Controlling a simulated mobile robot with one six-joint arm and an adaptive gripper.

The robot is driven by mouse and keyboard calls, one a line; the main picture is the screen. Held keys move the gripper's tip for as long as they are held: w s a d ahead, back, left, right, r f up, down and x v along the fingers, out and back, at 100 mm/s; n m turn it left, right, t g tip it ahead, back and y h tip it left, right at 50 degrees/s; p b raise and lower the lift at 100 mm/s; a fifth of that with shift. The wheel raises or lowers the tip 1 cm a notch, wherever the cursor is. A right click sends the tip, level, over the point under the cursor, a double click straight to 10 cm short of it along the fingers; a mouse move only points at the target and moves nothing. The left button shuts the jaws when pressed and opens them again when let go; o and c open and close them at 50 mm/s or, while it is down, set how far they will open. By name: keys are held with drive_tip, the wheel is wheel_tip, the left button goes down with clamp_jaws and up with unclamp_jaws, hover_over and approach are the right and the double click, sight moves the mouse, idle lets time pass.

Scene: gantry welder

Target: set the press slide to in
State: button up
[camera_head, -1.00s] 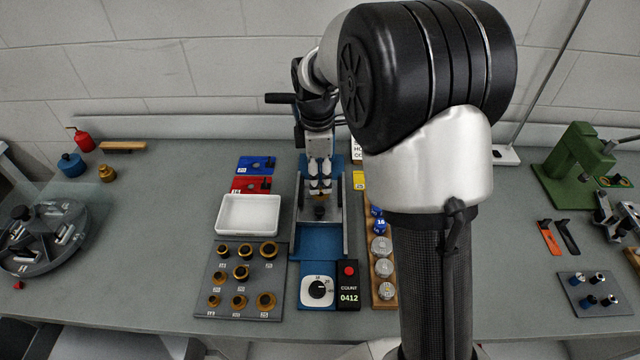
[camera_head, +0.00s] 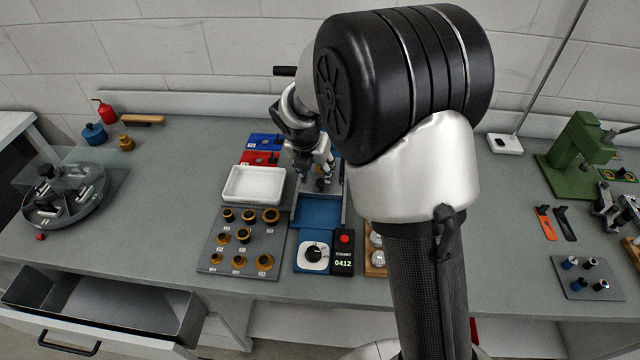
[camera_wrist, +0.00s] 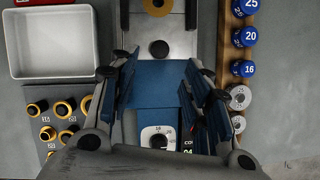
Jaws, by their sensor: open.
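The press slide (camera_wrist: 174,30) is a grey plate with a round black knob (camera_wrist: 159,49) near its front end, at the top middle of the wrist view. It lies between the side rails of the blue press bed (camera_wrist: 158,90), whose front part is bare. The bed (camera_head: 317,212) also shows in the head view, where my arm and gripper hide most of the slide. My gripper (camera_wrist: 160,72) is open and empty, with one finger on each side of the bed and the knob beyond the fingertips. I cannot tell its height above the bed. It also shows in the head view (camera_head: 323,184).
The dial (camera_head: 313,256) and counter box (camera_head: 343,253) stand before the bed. A white tray (camera_head: 254,198) and a board of brass rings (camera_head: 215,256) lie left. A wooden rack (camera_wrist: 222,55) of blue and silver weights runs close along the right.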

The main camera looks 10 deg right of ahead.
sight(321, 182)
drive_tip(key=b+x, duration=0.2)
drive_tip(key=x, duration=0.6)
clamp_jaws()
idle(0.5)
